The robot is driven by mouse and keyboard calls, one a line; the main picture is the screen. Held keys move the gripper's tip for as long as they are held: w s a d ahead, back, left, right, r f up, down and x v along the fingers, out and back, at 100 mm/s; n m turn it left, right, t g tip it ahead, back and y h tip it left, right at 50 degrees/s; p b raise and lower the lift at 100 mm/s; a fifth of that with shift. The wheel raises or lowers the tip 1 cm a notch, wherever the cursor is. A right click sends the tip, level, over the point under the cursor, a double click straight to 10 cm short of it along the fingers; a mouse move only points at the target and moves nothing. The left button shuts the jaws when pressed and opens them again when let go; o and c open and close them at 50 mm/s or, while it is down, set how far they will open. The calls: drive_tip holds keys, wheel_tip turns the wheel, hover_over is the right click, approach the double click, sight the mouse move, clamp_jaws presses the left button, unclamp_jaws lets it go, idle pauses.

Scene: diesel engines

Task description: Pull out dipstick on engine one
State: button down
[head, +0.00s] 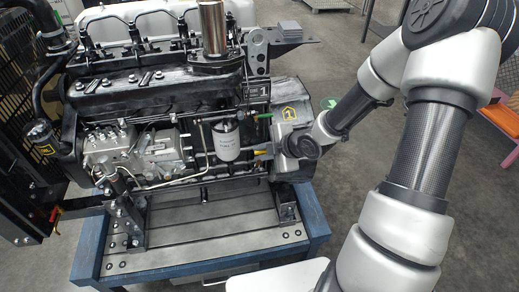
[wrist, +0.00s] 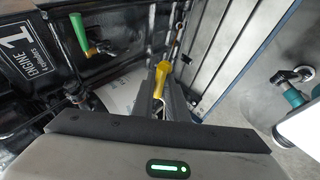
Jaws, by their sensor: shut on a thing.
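Engine one (head: 155,105) is a dark engine with a "1" plate on its side; in the wrist view the label "ENGINE 1" (wrist: 22,52) shows at the left. The dipstick (head: 262,152) has a yellow handle. In the wrist view the yellow handle (wrist: 160,74) stands between my fingers. My gripper (wrist: 162,92) is shut on this handle. In the head view my gripper (head: 274,151) is at the engine's right side, beside the white filter. The dipstick's lower part is hidden, so I cannot tell how far it sits in the engine.
A green handle (head: 262,116) sits just above the yellow one; it also shows in the wrist view (wrist: 80,34). A white cylindrical filter (head: 226,141) is close by on the left. The engine stands on a blue-edged bench (head: 318,222). Floor to the right is open.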

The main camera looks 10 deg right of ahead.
drive_tip(key=shift+s+r, duration=0.2)
drive_tip(key=shift+r, duration=0.6)
drive_tip(key=c, duration=1.8)
unclamp_jaws()
drive_tip(key=shift+f, duration=0.1)
drive_tip(key=shift+s, duration=0.1)
drive_tip(key=p+v, duration=0.8)
drive_tip(key=v, duration=0.9)
drive_tip(key=shift+d, duration=0.15)
